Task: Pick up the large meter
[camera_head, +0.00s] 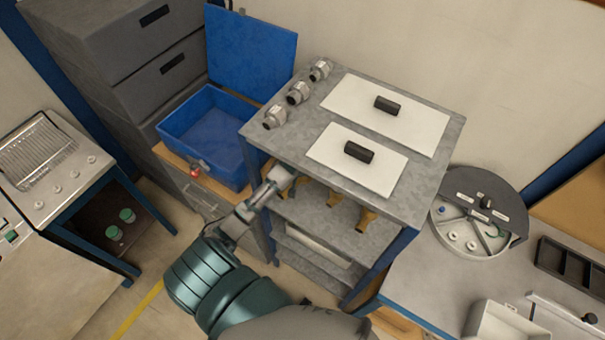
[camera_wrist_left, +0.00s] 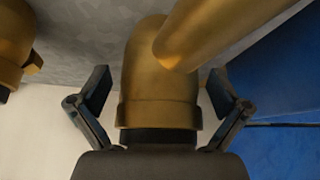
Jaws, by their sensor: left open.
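Several brass pieces stand on the shelf under the top of the grey rack. One brass piece (camera_head: 281,178) is at the rack's left end, and others (camera_head: 335,197) stand to its right. I cannot tell for certain which is the large meter. My left gripper (camera_head: 268,187) reaches in at the left end. In the left wrist view, a brass body (camera_wrist_left: 160,85) with a thick angled tube fills the middle. The open fingers (camera_wrist_left: 160,100) stand on either side of it with small gaps. Part of the brass is hidden by the gripper. My right gripper is not in view.
The grey rack top (camera_head: 400,200) is just above the gripper, with three grey fittings (camera_head: 298,92) and two white plates (camera_head: 350,165). A blue bin (camera_head: 205,135) stands left of the rack. A round grey case (camera_head: 478,215) lies on the right bench.

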